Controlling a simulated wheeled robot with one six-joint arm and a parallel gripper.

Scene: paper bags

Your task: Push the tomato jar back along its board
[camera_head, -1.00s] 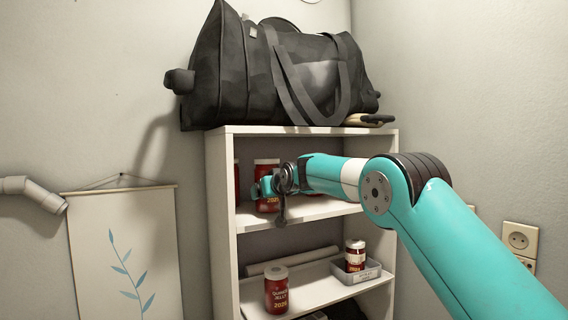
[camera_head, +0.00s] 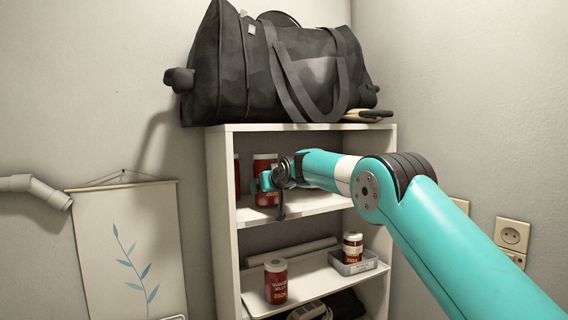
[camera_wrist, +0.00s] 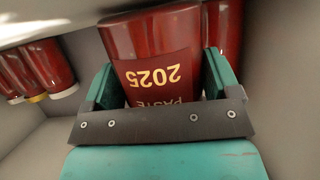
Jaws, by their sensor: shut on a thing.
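The red jar (camera_head: 265,164) with a pale lid stands upright on the upper board (camera_head: 300,208) of the white shelf unit. In the wrist view the jar (camera_wrist: 155,42) shows upside down, its dark label reading "PASTE" and "2025"; the rest of the name is hidden. My gripper (camera_head: 264,184) reaches in from the right, at the jar's lower front. In the wrist view, its teal fingers (camera_wrist: 157,82) sit on both sides of the jar and are shut on it. The jar's base and the gap behind it are hidden.
More red jars (camera_wrist: 38,66) stand beside it on the left, and one (camera_wrist: 223,28) shows on the right in the wrist view. The lower board holds a jelly jar (camera_head: 276,281) and a grey tray (camera_head: 354,266) with a small jar. A black bag (camera_head: 280,75) lies on top.

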